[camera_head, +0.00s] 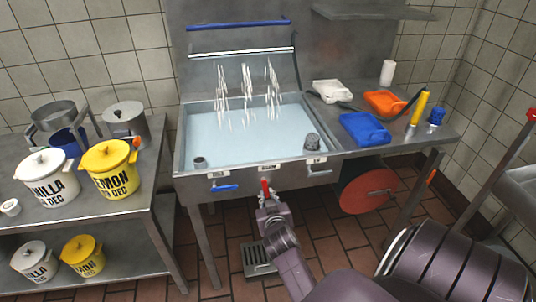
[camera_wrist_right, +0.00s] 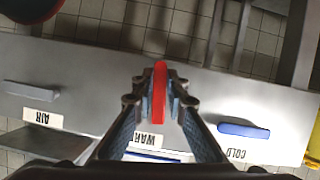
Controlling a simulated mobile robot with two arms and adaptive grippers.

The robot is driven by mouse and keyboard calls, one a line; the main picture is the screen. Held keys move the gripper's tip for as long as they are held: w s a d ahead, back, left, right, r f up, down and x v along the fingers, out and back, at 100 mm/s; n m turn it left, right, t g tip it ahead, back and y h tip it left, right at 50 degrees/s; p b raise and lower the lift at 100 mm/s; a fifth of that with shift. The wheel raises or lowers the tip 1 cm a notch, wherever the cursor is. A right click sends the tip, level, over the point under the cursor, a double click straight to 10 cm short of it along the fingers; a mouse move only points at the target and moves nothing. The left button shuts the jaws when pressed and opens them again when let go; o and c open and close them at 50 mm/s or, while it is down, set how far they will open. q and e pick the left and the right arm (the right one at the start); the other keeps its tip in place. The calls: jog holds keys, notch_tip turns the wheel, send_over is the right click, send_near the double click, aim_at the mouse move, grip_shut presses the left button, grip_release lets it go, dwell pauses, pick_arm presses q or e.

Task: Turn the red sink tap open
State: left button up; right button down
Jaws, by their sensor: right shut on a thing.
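The red sink tap (camera_head: 264,187) is a small lever on the sink's front panel, below the middle label. In the head view it stands roughly upright. My right gripper (camera_head: 267,203) reaches up to it from below. In the right wrist view the red tap (camera_wrist_right: 160,92) lies between the two fingers of my right gripper (camera_wrist_right: 161,100), which are shut on it. The fingers hide part of the lever and its mount. The label beside it reads WAR, with the rest covered. My left gripper is not in view.
A blue tap (camera_head: 224,188) lies level to the left, marked COLD in the wrist view. A grey lever (camera_head: 320,173) is to the right. The sink basin (camera_head: 245,125) holds pale water, with white streaks behind. A red disc (camera_head: 368,190) hangs below the right counter.

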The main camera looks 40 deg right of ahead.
jog(key=c, duration=1.9)
grip_release()
jog(key=shift+c, duration=0.2)
notch_tip(320, 180, up, 10)
